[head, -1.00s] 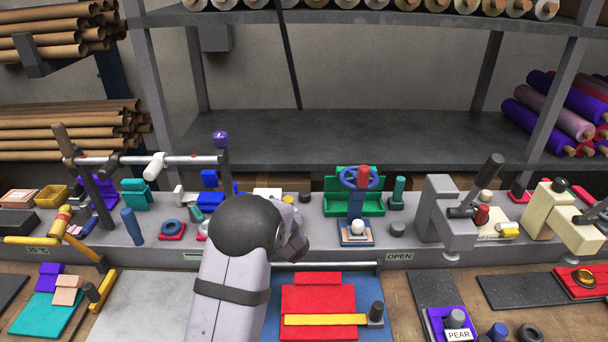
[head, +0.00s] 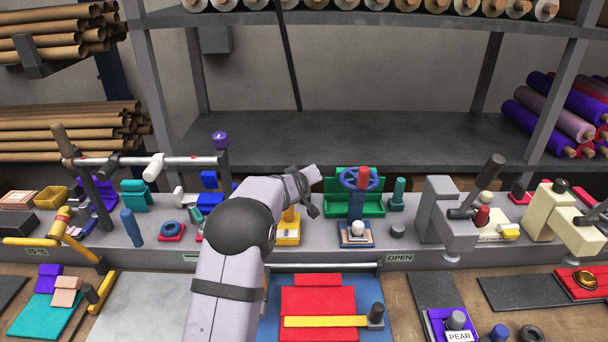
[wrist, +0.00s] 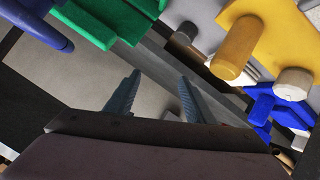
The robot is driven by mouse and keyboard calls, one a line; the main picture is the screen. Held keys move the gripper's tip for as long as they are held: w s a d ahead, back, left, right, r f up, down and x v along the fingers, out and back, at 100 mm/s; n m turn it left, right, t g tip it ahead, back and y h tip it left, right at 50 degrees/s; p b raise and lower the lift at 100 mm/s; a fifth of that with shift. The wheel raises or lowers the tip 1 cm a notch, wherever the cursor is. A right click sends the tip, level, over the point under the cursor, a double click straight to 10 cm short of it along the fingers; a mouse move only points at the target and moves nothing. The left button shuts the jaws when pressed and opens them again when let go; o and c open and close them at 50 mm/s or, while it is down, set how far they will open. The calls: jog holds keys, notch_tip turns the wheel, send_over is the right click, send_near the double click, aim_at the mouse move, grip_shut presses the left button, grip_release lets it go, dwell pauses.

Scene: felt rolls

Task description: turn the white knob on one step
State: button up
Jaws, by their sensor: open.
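A round white knob (head: 357,228) sits on a small base in front of the green tray in the head view. A second whitish, short cylindrical knob (wrist: 294,83) shows at the right of the wrist view, beside a yellow peg (wrist: 236,48) on a yellow plate. I cannot tell which of the two the task names. My gripper (wrist: 156,88) is open and empty, its two grey fingers apart over a plain grey area. Both yellow parts and the whitish knob lie to the right of the fingers. In the head view my arm hides part of the bench.
The green tray (head: 371,208) with a blue handwheel (head: 361,178) stands right of my arm. A yellow block (head: 287,233) is just beside my forearm. A grey press (head: 438,215) stands further right. The shelf behind the bench (head: 350,135) is bare.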

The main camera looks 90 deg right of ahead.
jog(key=shift+s+d+r+y, duration=0.25)
jog(key=shift+r+y, duration=0.3)
jog(key=shift+y, duration=0.15)
jog(key=shift+g, duration=0.3)
jog(key=w+a+f+t+p, duration=0.1)
jog(key=w, duration=0.1)
jog(key=w+a+f+t+h+p, duration=0.1)
jog(key=w+a+f+h+p, duration=0.1)
jog(key=w, duration=0.1)
jog(key=shift+w+f+t, duration=0.25)
jog(key=shift+w+t, duration=0.05)
jog(key=shift+t, duration=0.1)
jog(key=w+a+t, duration=0.1)
jog(key=w, duration=0.1)
jog(key=w+a+t+p, duration=0.1)
jog(key=w+a, duration=0.1)
jog(key=w+a+f+t+h+p, duration=0.1)
jog(key=shift+w+a, duration=0.4)
jog(key=a+f+t+b, duration=0.1)
jog(key=a, duration=0.1)
jog(key=w+a+f+t+y+b, duration=0.1)
jog(key=a+f, duration=0.1)
jog(key=shift+w+y+b, duration=0.1)
jog(key=shift+y+b, duration=0.2)
jog(key=shift+b, duration=0.05)
jog(key=shift+d, duration=0.15)
